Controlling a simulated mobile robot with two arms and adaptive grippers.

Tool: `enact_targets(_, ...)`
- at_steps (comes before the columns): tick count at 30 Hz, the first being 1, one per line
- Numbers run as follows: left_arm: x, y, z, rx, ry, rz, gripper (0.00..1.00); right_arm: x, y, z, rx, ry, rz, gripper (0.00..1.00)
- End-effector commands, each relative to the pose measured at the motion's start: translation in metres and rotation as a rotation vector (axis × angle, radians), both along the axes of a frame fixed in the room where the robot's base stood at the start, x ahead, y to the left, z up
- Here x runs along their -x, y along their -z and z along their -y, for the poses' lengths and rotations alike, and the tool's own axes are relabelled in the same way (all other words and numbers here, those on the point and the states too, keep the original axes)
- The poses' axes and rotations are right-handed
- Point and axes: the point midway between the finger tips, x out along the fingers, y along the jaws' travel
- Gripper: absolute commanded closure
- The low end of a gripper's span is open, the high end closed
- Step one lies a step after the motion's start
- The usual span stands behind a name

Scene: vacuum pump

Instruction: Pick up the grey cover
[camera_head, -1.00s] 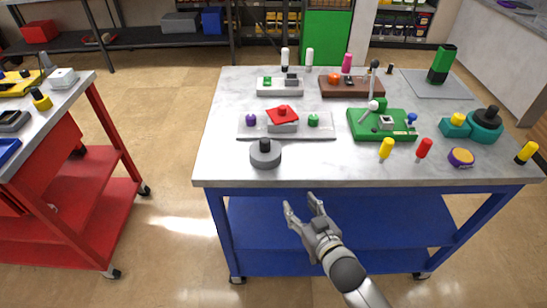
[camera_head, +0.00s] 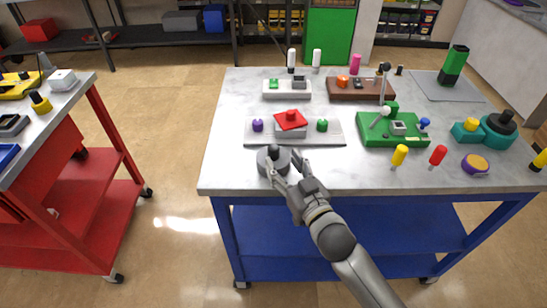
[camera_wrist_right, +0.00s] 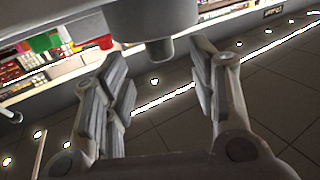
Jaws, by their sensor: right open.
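The grey cover (camera_head: 266,161) is a round disc with a darker knob on top, standing near the front left edge of the blue table's top. In the wrist view the picture is inverted, and the cover (camera_wrist_right: 150,15) hangs at the top with its knob (camera_wrist_right: 160,50) pointing down. My right gripper (camera_head: 284,163) is at the right front side of the cover, partly hiding it. Its fingers are spread and empty. In the wrist view the knob shows beyond and between the right gripper's open fingertips (camera_wrist_right: 157,75), and I see no clear contact. My left gripper is out of view.
Behind the cover lies a metal plate (camera_head: 335,140) with a red-topped block (camera_head: 291,121) and purple and green knobs. A green board (camera_head: 375,138), yellow and red handles, and teal parts (camera_head: 497,137) stand to the right. A red cart (camera_head: 75,180) stands at the left.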

Motion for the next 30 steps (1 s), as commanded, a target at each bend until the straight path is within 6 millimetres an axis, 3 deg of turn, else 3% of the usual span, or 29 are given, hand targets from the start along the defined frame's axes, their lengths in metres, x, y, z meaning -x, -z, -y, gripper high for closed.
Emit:
enact_targets(4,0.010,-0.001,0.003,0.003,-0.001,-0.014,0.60,-0.009,0.000,-0.005,-0.001,0.000,0.000,0.47)
enact_targets(18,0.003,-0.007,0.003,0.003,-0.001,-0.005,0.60,-0.054,0.000,-0.027,0.000,0.000,-0.001,0.47)
enact_targets(27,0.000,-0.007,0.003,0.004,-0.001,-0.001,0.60,-0.057,0.000,-0.028,0.000,0.000,-0.001,0.47)
enact_targets(30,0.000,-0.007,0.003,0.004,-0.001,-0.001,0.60,-0.057,0.000,-0.028,0.000,0.000,-0.001,0.57)
